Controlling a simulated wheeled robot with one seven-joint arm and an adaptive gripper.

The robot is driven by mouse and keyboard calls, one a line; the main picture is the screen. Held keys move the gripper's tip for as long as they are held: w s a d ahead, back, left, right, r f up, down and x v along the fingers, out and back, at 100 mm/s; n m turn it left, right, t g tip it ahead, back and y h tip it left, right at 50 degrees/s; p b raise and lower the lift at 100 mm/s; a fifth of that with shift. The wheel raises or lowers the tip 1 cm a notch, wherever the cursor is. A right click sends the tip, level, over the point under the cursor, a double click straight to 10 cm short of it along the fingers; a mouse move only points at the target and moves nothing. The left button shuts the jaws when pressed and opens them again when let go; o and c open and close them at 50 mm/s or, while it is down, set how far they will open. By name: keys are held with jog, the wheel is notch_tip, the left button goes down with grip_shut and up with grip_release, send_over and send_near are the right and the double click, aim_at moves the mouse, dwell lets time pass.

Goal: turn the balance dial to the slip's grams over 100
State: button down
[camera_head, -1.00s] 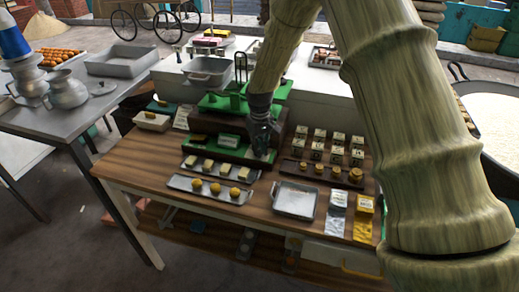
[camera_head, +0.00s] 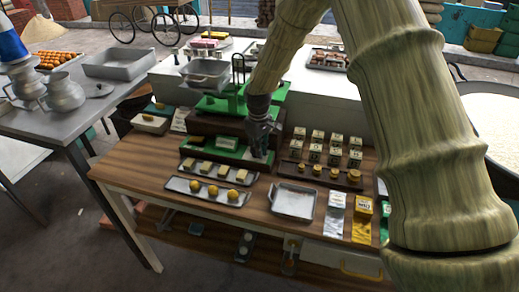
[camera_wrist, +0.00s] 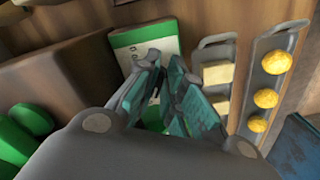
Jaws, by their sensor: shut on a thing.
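The green balance (camera_head: 228,103) stands on a dark wooden block at the back of the wooden table, with a grey pan (camera_head: 207,72) on its left side. A low green panel (camera_head: 205,149) with a white label (camera_head: 228,142) lies in front of it; this panel also shows in the wrist view (camera_wrist: 122,40). My gripper (camera_head: 259,153) points down at the panel's right end. In the wrist view its teal fingers (camera_wrist: 165,105) are shut on what appears to be the balance dial, mostly hidden between them. The label's writing is too small to read. A pale card (camera_head: 180,119), perhaps the slip, stands left of the balance, unreadable.
Trays of pale blocks (camera_head: 213,176) and yellow balls (camera_head: 180,184) lie just in front of the panel. An empty metal tray (camera_head: 293,202) is at the front. Brass weights on a rack (camera_head: 345,184) and small labelled boxes (camera_head: 336,140) stand to the right.

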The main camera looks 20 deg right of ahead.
jog(key=c, duration=1.5)
grip_release()
jog(key=shift+w+a+r, duration=0.15)
jog(key=shift+w+a, duration=0.05)
jog(key=shift+w, duration=0.2)
jog(key=shift+w+f, duration=0.2)
jog(key=shift+f, duration=0.1)
jog(key=shift+s+d+r, duration=0.15)
jog(key=shift+s+r, duration=0.1)
jog(key=shift+r, duration=0.25)
notch_tip(320, 180, up, 11)
jog(key=shift+w, duration=0.15)
jog(key=shift+f, duration=0.1)
